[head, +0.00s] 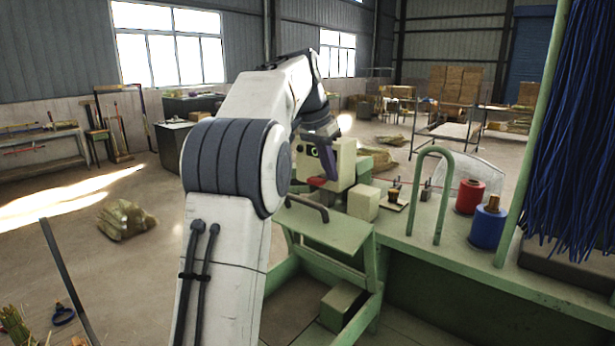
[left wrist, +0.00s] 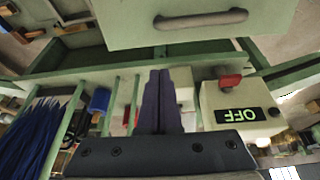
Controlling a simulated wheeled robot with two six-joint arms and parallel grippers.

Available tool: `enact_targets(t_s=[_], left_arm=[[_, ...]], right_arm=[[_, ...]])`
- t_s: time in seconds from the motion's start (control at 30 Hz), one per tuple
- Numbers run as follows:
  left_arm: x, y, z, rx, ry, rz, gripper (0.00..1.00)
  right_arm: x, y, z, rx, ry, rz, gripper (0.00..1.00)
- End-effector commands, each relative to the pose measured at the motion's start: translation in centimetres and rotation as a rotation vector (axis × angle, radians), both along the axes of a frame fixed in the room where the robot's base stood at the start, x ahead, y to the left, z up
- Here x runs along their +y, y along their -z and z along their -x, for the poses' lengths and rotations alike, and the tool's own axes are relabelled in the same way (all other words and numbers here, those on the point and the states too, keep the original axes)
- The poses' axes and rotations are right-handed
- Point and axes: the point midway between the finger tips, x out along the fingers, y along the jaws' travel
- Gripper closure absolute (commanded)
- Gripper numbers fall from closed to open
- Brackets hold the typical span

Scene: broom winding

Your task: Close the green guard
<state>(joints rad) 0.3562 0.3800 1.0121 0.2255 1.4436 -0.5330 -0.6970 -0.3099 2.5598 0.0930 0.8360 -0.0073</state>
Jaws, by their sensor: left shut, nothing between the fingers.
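The green guard (head: 335,232) is a flat panel with a bar handle (head: 307,207), on the near side of the green machine. It lies tilted, its lower frame open to view beneath it. In the left wrist view the guard (left wrist: 130,30) fills the top, with its handle (left wrist: 200,19) across it. My left gripper (head: 328,168) is above and beyond the handle, beside the cream switch box (head: 345,160). Its dark fingers (left wrist: 160,85) are shut and empty, apart from the handle. My right gripper is not in view.
The switch box (left wrist: 240,110) reads OFF upside down and carries a red switch (left wrist: 230,80). A green hoop (head: 432,155), red spool (head: 469,196) and blue spool (head: 488,227) stand on the green bench. Blue bristles (head: 570,150) hang at right. Floor at left is mostly open.

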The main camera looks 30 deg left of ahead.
Motion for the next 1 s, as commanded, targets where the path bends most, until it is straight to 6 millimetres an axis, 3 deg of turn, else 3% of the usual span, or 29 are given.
enact_targets(t_s=[0.03, 0.1, 0.23, 0.43, 0.8, 1.0], left_arm=[[2.5, -1.3, -0.1, -0.015, -0.022, -0.008, 1.00], [4.6, -2.3, -0.1, -0.030, -0.036, -0.017, 1.00], [6.7, -3.0, 0.1, -0.044, -0.048, -0.028, 1.00], [6.9, -1.2, -0.6, -0.044, -0.048, -0.028, 1.00], [6.3, 5.8, -3.8, -0.042, -0.048, -0.028, 1.00], [6.7, 6.0, -1.6, -0.047, -0.051, -0.031, 1.00]], right_arm=[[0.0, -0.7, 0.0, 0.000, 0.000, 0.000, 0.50], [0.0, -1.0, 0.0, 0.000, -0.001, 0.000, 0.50], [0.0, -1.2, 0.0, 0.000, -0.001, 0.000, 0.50], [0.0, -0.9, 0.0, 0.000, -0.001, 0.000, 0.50], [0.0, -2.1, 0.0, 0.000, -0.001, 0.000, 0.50], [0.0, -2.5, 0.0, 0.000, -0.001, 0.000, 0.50]])
